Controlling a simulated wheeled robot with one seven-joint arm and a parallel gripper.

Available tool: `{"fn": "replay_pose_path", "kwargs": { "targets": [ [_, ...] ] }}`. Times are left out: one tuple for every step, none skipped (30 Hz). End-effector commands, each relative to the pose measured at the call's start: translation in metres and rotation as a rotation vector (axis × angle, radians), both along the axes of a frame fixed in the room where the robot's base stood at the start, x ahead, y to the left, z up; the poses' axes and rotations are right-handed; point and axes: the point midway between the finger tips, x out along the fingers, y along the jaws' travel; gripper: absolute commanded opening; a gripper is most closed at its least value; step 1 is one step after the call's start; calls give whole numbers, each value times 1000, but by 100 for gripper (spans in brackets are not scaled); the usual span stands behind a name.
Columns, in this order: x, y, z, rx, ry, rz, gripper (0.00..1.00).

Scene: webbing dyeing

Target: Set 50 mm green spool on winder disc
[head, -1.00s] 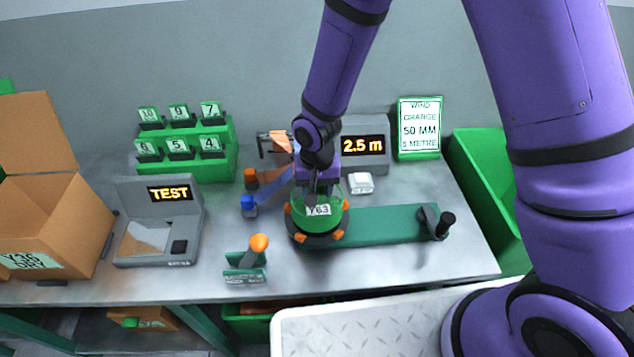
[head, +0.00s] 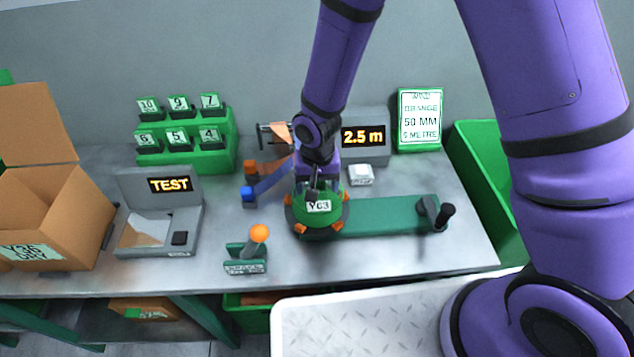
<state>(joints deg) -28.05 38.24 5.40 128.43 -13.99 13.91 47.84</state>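The green spool (head: 328,217), with a white label on its front, sits at the winder disc (head: 318,234), inside its ring of orange clips. It looks level, but I cannot tell whether it is fully seated. The disc is at the left end of the green winder base (head: 392,215). My gripper (head: 315,192) points down from above at the spool's middle. Its dark fingertips reach the spool's top, and I cannot tell whether they grip it. My gripper hides the back of the spool.
A black crank handle (head: 446,214) stands at the base's right end. Orange and blue webbing (head: 270,180) runs just left of the disc. An orange-knobbed lever (head: 258,234) stands front left. The 2.5 m display (head: 363,139) is behind.

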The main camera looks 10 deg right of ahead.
Motion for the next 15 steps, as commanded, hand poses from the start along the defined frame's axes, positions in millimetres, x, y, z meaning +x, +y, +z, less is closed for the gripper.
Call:
{"fn": "replay_pose_path", "kwargs": {
  "targets": [
    [0,0,0,0,0,0,75],
    [0,0,0,0,0,0,75],
    [0,0,0,0,0,0,75],
    [0,0,1,0,0,0,75],
    [0,0,2,0,0,0,75],
    [0,0,4,0,0,-1,75],
    [0,0,6,0,-1,-1,75],
    [0,0,9,0,-1,-1,75],
    [1,0,14,1,-2,-2,75],
    [1,0,18,1,-3,-2,75],
    [1,0,23,2,-3,-1,75],
    [1,0,30,2,-3,0,75],
    [1,0,35,2,-3,0,75],
    [1,0,40,2,-4,-1,75],
    [1,0,48,2,-3,-2,75]
  ]
}}
